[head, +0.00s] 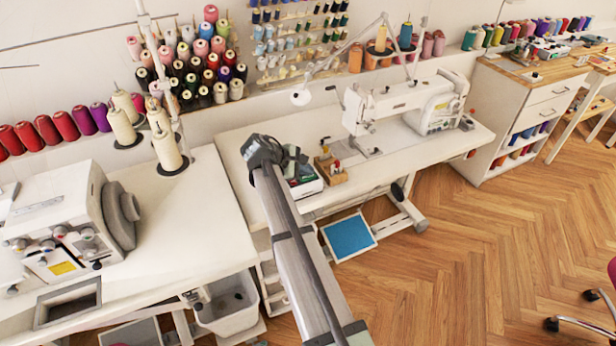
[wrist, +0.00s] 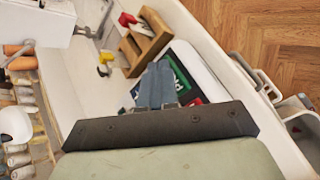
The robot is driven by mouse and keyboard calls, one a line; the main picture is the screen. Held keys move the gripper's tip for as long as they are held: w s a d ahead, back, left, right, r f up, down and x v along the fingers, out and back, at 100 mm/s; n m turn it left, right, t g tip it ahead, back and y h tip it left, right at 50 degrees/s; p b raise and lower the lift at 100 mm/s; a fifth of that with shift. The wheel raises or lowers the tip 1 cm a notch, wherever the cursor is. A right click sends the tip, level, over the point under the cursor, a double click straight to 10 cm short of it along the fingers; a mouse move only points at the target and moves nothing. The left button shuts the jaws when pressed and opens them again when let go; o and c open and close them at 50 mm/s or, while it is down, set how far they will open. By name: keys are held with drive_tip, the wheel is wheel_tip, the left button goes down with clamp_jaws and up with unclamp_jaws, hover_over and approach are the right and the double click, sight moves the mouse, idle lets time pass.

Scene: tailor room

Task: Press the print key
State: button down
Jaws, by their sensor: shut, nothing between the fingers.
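A small white device (head: 311,188) with a dark top sits on the white sewing table, beyond the end of my arm in the head view. In the wrist view the white device (wrist: 214,82) shows a dark face with a green border, some white lettering and a red patch (wrist: 194,102). My gripper (wrist: 156,72) is shut and empty, with its fingers over the dark face. It also shows in the head view (head: 297,160), right above the device. I cannot tell whether the fingertips touch the face. The print key cannot be singled out; the fingers cover part of the face.
A white sewing machine (head: 400,105) stands to the right. The tabletop left of my gripper is clear.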

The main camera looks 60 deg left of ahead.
sight(306, 178)
drive_tip(key=shift+f, duration=0.4)
idle(0.6)
drive_tip(key=shift+r, duration=0.85)
drive_tip(key=shift+r, duration=2.5)
